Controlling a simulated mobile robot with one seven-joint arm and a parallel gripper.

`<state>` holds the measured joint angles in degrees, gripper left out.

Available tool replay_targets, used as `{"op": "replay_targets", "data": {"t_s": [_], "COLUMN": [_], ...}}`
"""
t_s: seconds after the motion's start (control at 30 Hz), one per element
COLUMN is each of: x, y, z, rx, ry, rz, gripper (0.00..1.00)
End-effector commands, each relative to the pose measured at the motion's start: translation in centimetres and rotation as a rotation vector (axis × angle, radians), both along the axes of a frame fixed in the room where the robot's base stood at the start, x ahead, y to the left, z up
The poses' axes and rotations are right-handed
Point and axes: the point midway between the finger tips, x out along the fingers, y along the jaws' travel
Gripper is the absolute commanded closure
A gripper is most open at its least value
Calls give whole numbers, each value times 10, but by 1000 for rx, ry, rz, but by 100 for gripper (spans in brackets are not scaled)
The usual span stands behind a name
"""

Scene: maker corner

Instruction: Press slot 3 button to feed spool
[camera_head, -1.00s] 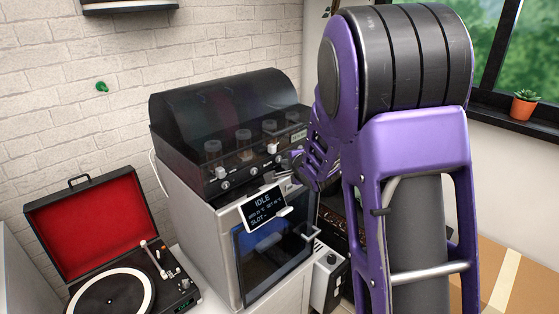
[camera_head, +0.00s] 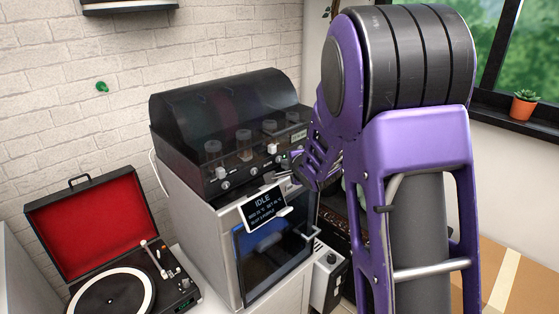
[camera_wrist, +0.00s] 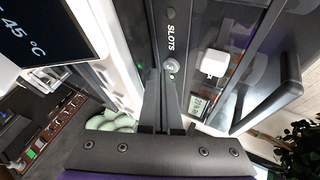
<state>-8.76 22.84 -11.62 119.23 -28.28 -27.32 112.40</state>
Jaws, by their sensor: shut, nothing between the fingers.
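The grey feeder machine (camera_head: 205,215) has a smoked lid (camera_head: 225,105) over several spools and a row of knobs on its dark front panel. Its tilted display (camera_head: 264,208) reads IDLE, with a longer bottom line too small to read surely. My gripper (camera_head: 283,177) is shut and empty at the right part of the panel, above the display. In the wrist view, my gripper's fingertips (camera_wrist: 165,72) are right at a small round button (camera_wrist: 172,66) below the lettering SLOTS. Whether they touch it I cannot tell. My gripper partly hides the panel in the head view.
A record player (camera_head: 110,290) with an open red-lined lid stands to the left. A small dark-and-white box (camera_head: 327,278) stands right of the machine. The door handle (camera_head: 310,233) sticks out below my gripper. A cardboard box (camera_head: 500,285) lies at lower right.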

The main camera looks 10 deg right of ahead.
Motion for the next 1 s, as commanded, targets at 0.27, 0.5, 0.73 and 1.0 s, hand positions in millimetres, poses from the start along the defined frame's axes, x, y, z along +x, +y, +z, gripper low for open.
{"op": "replay_targets", "data": {"t_s": [0.27, 0.5, 0.73, 1.0], "x": [-5, -11, -29, -50], "y": [-3, -9, -21, -36], "z": [0, 1, 2, 1], "rx": [0, 0, 1, 0], "ry": [1, 1, 0, 1], "rz": [0, -2, -2, -1], "gripper": [100, 100, 100, 100]}}
